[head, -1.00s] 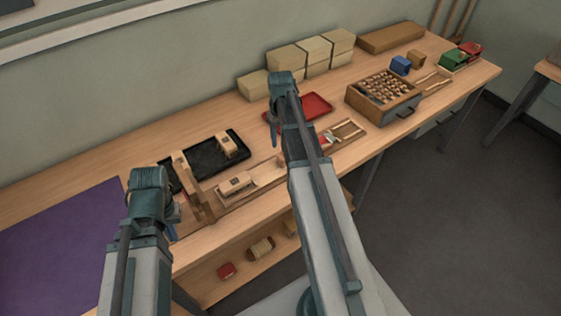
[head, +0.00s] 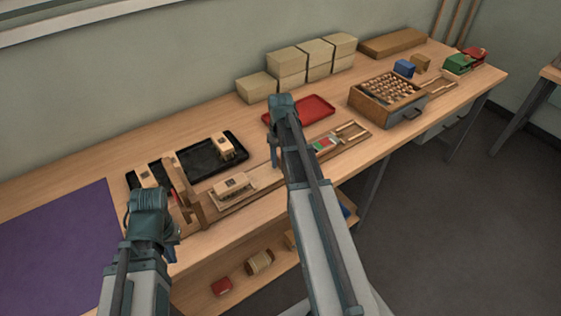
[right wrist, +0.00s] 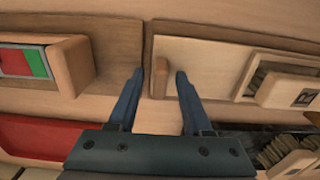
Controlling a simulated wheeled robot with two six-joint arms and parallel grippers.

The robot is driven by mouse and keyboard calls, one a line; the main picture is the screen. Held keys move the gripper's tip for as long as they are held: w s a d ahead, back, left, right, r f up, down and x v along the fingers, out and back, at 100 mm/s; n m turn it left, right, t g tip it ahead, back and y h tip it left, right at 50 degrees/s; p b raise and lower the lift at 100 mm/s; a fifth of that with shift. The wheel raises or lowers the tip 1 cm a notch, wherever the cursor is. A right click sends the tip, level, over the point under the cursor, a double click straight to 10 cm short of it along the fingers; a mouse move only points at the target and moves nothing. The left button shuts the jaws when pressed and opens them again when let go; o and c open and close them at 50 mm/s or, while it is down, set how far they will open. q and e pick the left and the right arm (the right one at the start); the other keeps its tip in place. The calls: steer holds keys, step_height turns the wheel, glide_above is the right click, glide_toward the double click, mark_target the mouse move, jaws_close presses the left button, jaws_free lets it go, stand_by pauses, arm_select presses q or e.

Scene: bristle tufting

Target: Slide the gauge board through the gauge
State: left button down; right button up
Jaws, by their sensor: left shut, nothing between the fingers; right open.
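The gauge board (head: 263,175) is a pale flat board lying on a long wooden base, with a brush block (head: 232,184) on its left part. Its upright peg (right wrist: 160,72) stands at one end in the right wrist view. My right gripper (right wrist: 160,78) is open, its two fingers on either side of the peg with gaps showing. A wooden arch (head: 185,188), probably the gauge, stands at the left of the base. A red and green window (head: 325,145) sits at the base's right part. My left gripper (head: 172,250) is shut and empty near the front edge; its tips are partly hidden.
A black tray (head: 196,166) with a brush block lies behind the arch. A red tray (head: 312,108) lies behind my right arm. A drawer box of bristle tufts (head: 385,112) stands to the right. A purple mat (head: 55,240) covers the left end.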

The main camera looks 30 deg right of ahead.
jaws_close()
stand_by(1.4)
